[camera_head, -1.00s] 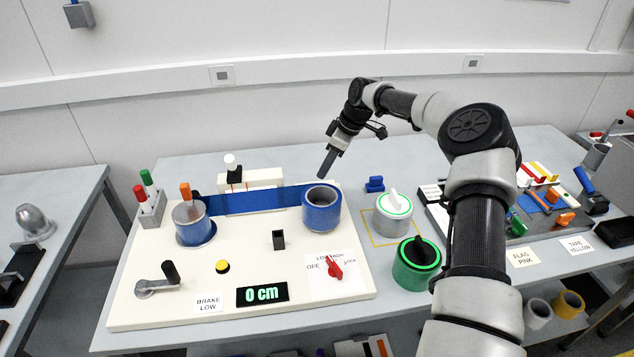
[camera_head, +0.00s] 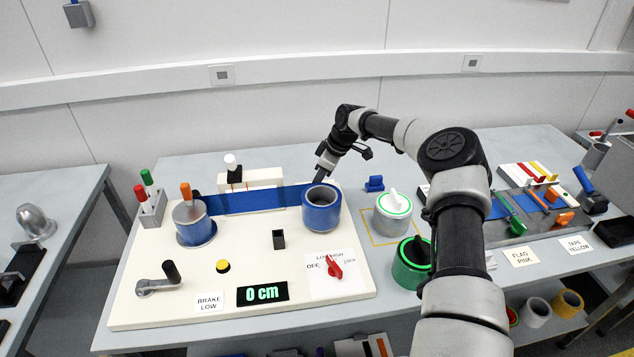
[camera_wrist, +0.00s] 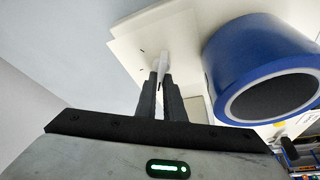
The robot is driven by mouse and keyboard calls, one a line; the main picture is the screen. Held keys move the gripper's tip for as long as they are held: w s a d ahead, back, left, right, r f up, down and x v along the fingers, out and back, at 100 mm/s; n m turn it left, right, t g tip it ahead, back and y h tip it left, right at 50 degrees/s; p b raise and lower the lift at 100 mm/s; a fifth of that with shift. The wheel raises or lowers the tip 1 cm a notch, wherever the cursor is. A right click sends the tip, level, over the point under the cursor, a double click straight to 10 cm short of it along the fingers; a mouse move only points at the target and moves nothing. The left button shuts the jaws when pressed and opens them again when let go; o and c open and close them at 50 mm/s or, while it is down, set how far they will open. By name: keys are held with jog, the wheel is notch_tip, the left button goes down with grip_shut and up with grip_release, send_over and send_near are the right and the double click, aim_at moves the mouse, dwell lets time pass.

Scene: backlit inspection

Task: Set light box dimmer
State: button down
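My gripper (camera_head: 320,178) points down just behind the blue tape roll (camera_head: 321,222) on the right of the cream board (camera_head: 190,270); the roll hides its tips in the head view. In the wrist view its two dark fingers (camera_wrist: 162,80) are close together. A small whitish post (camera_wrist: 162,62) rises from a pale panel (camera_wrist: 130,40) at or between the fingertips; whether they touch it I cannot tell. The blue roll (camera_wrist: 262,65) is close on the right there. No part is clearly labelled as the dimmer.
Blue tape runs left to a second roll (camera_head: 194,224), in front of a white box (camera_head: 250,179). A red knob (camera_head: 333,267), a crank (camera_head: 160,280) and a display reading 0 cm (camera_head: 262,293) are on the board. A white-topped roll (camera_head: 393,214) stands right of it.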

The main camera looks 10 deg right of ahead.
jog(key=shift+m+b, duration=0.3)
jog(key=shift+f+m+t+h+b, duration=0.1)
jog(key=shift+m+t+h+b, duration=0.25)
jog(key=shift+m+b, duration=0.6)
jog(key=m+b, duration=0.1)
jog(key=m, duration=0.1)
jog(key=m+t+h+b, duration=0.1)
jog(key=m+b, duration=0.1)
jog(key=shift+w+m+h, duration=0.1)
jog(key=shift+m+h, duration=0.15)
jog(key=m+h+b, duration=0.1)
jog(key=m+b, duration=0.1)
jog(key=m, duration=0.1)
jog(key=m+h+b, duration=0.1)
jog(key=m+b, duration=0.1)
jog(key=m, duration=0.1)
jog(key=shift+t, duration=0.25)
jog(key=m+h, duration=0.1)
jog(key=m, duration=0.2)
jog(key=m+h, duration=0.1)
jog(key=m, duration=0.1)
jog(key=shift+d+m+g+b, duration=0.1)
jog(key=shift+m+g+b, duration=0.2)
jog(key=shift+m+g, duration=0.1)
jog(key=shift+d+m+g+h+p, duration=0.1)
jog(key=shift+m+g+h+p, duration=0.3)
jog(key=shift+m, duration=0.9)
jog(key=shift+m+g+h+p, duration=0.4)
jog(key=shift+m, duration=0.9)
